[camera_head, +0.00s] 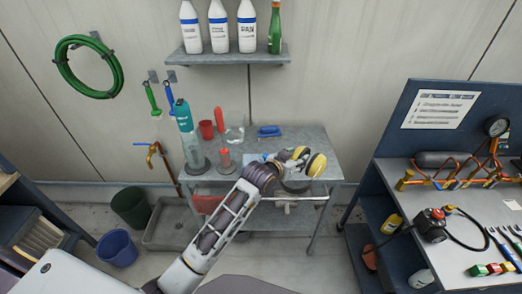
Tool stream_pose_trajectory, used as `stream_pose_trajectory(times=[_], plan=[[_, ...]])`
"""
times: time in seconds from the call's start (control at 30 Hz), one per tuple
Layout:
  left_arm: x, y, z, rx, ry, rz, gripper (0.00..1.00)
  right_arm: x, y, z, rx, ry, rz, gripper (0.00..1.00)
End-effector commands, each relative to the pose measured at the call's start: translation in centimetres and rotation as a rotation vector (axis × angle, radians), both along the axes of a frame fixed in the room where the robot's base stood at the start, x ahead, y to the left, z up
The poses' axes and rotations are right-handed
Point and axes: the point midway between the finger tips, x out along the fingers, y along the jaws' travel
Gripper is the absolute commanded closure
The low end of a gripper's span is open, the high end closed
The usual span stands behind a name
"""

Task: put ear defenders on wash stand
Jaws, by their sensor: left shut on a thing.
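The ear defenders, with yellow-and-black cups (316,164), are at the right part of the wash stand. The wash stand (305,135) is a grey metal table with a lower shelf against the wall. My left gripper (287,170) is over the stand's front right and shut on the ear defenders. Its fingers are partly hidden by my wrist, and I cannot tell whether the ear defenders touch the top. My right gripper is not in view.
On the stand are a teal-topped bottle (187,135), a red cup (206,130), a clear jar (234,134) and a blue brush (269,131). Bottles stand on a shelf (230,56) above. A workbench (400,180) is at right, buckets (117,248) at lower left.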

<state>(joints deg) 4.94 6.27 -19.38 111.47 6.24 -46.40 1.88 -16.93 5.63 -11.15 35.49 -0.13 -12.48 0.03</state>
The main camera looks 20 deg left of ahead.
Motion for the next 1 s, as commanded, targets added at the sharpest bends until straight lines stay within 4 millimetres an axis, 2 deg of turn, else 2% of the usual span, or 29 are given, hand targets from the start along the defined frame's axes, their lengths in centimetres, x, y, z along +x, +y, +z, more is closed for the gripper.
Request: stream_pose_trajectory(times=[0.03,0.3,0.8,1.0], plan=[[0.5,-0.3,0.9,0.001,-0.006,-0.012,0.86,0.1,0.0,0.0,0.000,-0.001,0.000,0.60],[2.4,-2.0,3.9,0.002,-0.006,-0.066,0.86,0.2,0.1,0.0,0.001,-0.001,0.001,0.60],[4.0,-3.0,6.5,-0.001,-0.003,-0.102,0.86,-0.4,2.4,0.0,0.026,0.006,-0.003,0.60],[4.2,-3.0,7.0,-0.001,-0.002,-0.105,0.86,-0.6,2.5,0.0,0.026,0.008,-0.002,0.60]])
